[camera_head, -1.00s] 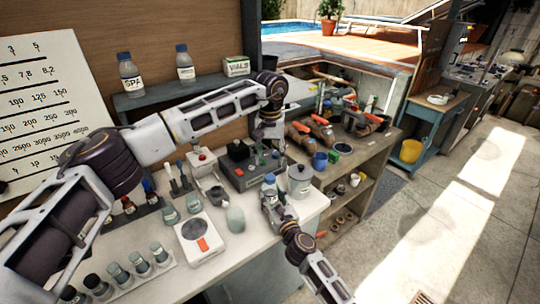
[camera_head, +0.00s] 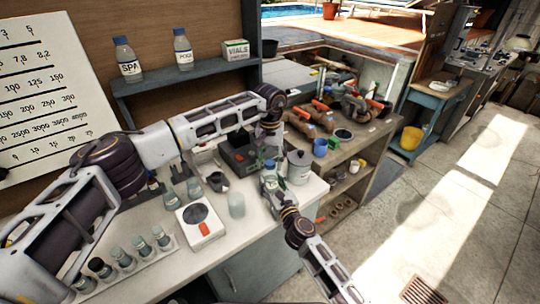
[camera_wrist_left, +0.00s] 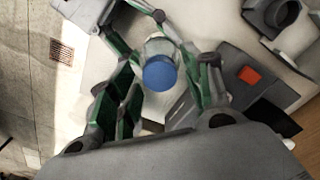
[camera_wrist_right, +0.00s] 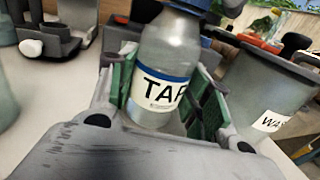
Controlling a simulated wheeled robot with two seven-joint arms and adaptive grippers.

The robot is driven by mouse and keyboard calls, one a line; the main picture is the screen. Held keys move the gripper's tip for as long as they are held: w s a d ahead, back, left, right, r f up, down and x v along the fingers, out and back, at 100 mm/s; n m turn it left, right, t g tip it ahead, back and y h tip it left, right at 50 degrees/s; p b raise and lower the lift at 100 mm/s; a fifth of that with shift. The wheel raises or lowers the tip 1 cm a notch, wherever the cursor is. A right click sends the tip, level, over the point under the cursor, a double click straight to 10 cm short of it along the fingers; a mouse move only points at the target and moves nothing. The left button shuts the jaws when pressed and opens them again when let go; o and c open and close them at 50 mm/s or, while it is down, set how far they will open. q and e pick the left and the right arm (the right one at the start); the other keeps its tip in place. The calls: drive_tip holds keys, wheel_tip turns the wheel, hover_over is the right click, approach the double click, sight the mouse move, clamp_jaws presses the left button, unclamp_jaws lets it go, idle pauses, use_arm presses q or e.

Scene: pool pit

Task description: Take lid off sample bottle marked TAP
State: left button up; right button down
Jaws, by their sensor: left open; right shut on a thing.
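The sample bottle marked TAP (camera_wrist_right: 168,62) stands upright between the fingers of my right gripper (camera_wrist_right: 165,100), which is shut on its body. It has a blue lid (camera_wrist_left: 160,74), seen from above in the left wrist view; the lid also shows small in the head view (camera_head: 270,163). My left gripper (camera_head: 270,145) is open above the bottle, pointing down, with its fingers on either side of the lid. I cannot tell whether they touch it. My right gripper also shows in the head view (camera_head: 270,182), near the bench's right edge.
A grey pot with a label starting WA (camera_wrist_right: 265,88) stands close to the bottle's right. A white scale (camera_head: 200,225), a glass beaker (camera_head: 237,204) and a dark grey instrument (camera_head: 240,152) are on the bench. Bottles marked SPA (camera_head: 127,62) and POOL (camera_head: 183,50) stand on the shelf.

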use_arm(q)
drive_tip(key=c, duration=1.1)
drive_tip(key=shift+n, duration=0.3)
